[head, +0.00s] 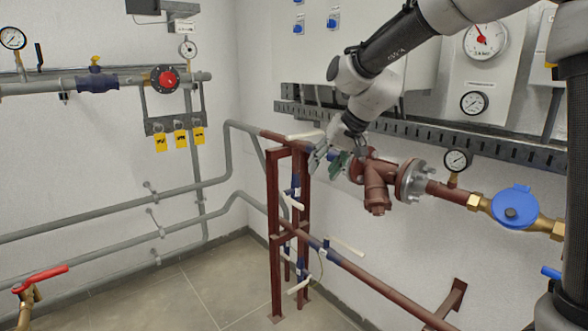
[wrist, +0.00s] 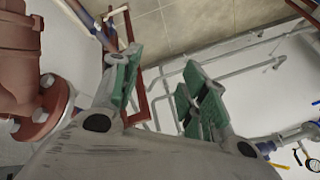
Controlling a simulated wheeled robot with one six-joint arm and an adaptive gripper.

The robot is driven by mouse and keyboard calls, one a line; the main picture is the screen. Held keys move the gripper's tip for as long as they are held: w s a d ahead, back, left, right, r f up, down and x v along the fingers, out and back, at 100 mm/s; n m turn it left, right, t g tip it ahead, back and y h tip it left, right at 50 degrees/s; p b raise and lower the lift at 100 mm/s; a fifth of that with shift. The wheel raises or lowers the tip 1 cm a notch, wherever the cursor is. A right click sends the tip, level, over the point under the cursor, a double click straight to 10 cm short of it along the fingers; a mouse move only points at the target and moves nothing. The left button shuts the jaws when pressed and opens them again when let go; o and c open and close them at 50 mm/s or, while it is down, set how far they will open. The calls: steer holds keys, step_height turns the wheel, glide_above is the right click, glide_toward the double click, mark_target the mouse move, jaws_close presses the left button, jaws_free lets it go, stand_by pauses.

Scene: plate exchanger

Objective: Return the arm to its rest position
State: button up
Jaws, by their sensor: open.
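My gripper (head: 330,160) is at the end of my arm, which reaches in from the upper right in the head view. It hangs in front of the wall, just left of the brown flanged strainer fitting (head: 376,190). In the wrist view my gripper (wrist: 162,85) shows two green-padded fingers spread apart with nothing between them. The strainer fitting also shows at the left of the wrist view (wrist: 18,60). Whether the fingers touch the pipework behind them cannot be told from the head view.
A brown pipe stand (head: 273,235) with blue valves and white levers (head: 347,246) is below and left of my gripper. A grey cable tray (head: 440,136) runs along the wall above the strainer. A blue-capped meter (head: 512,206) is at right. The tiled floor (head: 200,290) at left is clear.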

steer(key=s+d+m+h, duration=0.1)
steer(key=s+d+h, duration=0.3)
steer(key=s+d, duration=2.4)
steer(key=s, duration=0.3)
steer(key=shift+d+r+h, duration=0.2)
steer(key=shift+r+h, duration=0.05)
steer(key=shift+h, duration=0.15)
